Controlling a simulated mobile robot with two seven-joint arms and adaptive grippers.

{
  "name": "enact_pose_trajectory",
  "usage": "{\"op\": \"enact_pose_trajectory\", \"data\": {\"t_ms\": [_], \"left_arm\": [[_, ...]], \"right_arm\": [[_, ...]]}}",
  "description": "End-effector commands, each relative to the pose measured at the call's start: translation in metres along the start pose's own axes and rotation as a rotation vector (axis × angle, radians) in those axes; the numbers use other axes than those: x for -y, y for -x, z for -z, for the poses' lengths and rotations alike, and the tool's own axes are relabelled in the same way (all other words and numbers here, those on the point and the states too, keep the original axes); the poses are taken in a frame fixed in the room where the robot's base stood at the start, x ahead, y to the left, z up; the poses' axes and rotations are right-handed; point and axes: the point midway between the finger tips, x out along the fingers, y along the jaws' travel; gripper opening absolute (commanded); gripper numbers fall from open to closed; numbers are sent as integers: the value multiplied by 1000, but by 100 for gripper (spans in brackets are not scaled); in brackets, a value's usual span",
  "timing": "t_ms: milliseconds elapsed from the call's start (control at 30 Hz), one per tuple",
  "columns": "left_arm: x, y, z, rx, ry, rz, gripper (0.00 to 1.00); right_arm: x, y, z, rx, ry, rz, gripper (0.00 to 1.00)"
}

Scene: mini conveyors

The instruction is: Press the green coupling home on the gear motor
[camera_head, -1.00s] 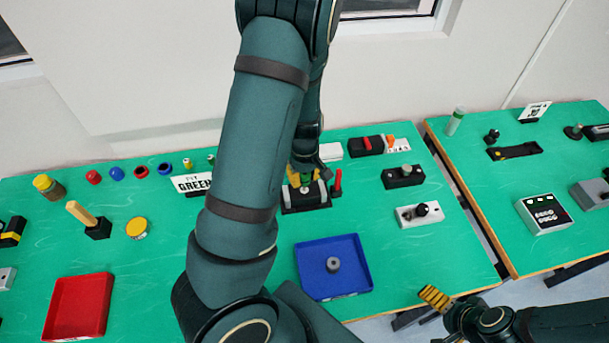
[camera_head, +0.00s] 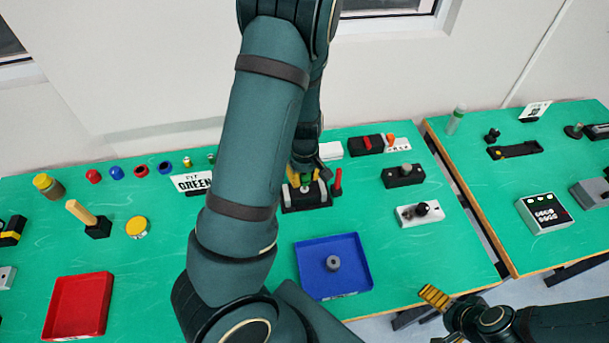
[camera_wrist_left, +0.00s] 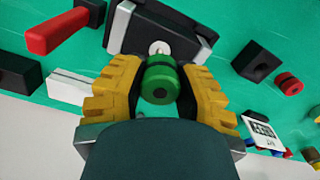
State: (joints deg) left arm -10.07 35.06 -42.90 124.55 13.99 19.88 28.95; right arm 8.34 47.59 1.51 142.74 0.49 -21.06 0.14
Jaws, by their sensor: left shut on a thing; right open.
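The green coupling (camera_wrist_left: 160,82) sits between the yellow fingers of my left gripper (camera_wrist_left: 158,92), which is shut on it. In the head view the left gripper (camera_head: 305,177) is above the gear motor, and a little of the coupling (camera_head: 306,181) shows between the fingers. The gear motor (camera_head: 308,201) is a dark block on the bench; it also shows in the wrist view (camera_wrist_left: 128,28). Its pale shaft (camera_wrist_left: 159,47) shows right beside the coupling. How far the coupling sits on the shaft I cannot tell. My right gripper (camera_head: 434,297) is open and empty off the bench's front edge.
A red-handled piece (camera_head: 337,182) stands close to the right of the motor. A blue tray (camera_head: 353,281) with a grey ring lies in front of it. A white sign (camera_head: 191,182) stands to the left. A red tray (camera_head: 78,306) lies at the front left.

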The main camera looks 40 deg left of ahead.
Motion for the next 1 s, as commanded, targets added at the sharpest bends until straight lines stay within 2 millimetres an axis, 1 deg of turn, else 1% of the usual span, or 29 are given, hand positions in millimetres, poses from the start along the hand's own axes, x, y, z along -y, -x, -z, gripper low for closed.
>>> {"op": "enact_pose_trajectory", "data": {"t_ms": [500, 533, 567, 600, 633, 900, 1000], "left_arm": [[0, -13, 0, 0, 0, 0, 0], [0, -13, 0, 0, 0, 0, 36], [0, -12, 0, 0, 0, 0, 47], [0, -12, 0, 0, 0, 0, 61], [0, -12, 0, 0, 0, 0, 62], [0, -12, 0, 0, 0, 0, 62], [-1, -8, 0, -1, 0, -1, 62]], "right_arm": [[-3, -9, -1, 0, 0, 0, 100], [-3, -9, -1, 0, 0, 0, 100], [-3, -8, -1, 0, 0, 0, 100], [-3, -8, -1, 0, 0, 0, 100], [-3, -8, -1, 0, 0, 0, 100], [-3, -8, -1, 0, 0, 0, 100], [-3, -8, -1, 0, 0, 0, 100]]}}
